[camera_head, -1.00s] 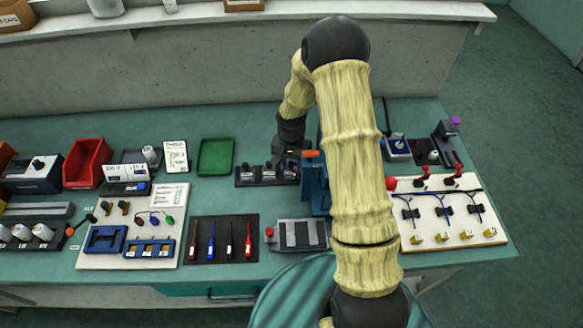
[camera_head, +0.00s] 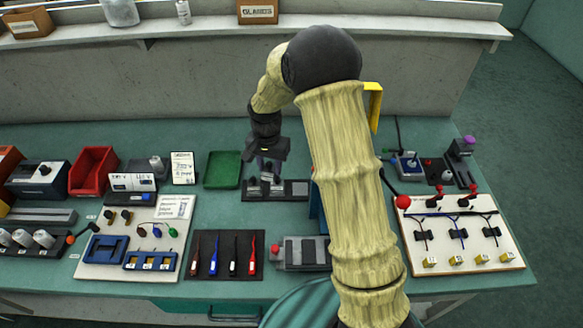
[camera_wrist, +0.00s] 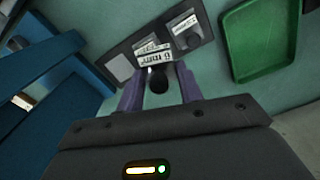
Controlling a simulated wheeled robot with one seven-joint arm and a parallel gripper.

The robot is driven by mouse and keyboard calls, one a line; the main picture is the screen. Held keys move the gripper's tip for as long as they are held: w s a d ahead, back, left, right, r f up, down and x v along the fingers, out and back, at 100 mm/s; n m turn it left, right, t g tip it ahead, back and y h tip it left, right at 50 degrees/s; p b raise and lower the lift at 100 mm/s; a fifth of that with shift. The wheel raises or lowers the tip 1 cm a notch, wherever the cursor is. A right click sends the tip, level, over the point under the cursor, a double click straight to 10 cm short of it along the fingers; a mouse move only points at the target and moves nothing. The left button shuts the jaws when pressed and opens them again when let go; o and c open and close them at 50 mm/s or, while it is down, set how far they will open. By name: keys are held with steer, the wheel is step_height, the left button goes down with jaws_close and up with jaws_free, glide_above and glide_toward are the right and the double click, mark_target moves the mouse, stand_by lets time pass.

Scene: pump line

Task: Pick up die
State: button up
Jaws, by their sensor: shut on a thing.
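My gripper (camera_wrist: 158,88) points down with its purple fingers closed around the black knob of a die (camera_wrist: 157,80). A white label that seems to read "6 mm" shows just beyond the knob in the wrist view. In the head view my gripper (camera_head: 266,166) is over the left part of a dark die rack (camera_head: 296,190). Another die with a black knob and white label (camera_wrist: 186,27) sits on the rack. I cannot tell whether the held die is clear of the rack.
A green tray (camera_head: 222,169) lies left of the rack. A blue press-like fixture (camera_wrist: 50,85) stands close on the other side, partly behind my arm in the head view. A mat of screwdrivers (camera_head: 224,254) and a grey device (camera_head: 301,253) lie in front.

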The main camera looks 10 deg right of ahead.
steer(key=w+a+b, duration=0.1)
steer(key=w+a, duration=0.1)
steer(key=a, duration=0.9)
steer(key=shift+w, duration=0.1)
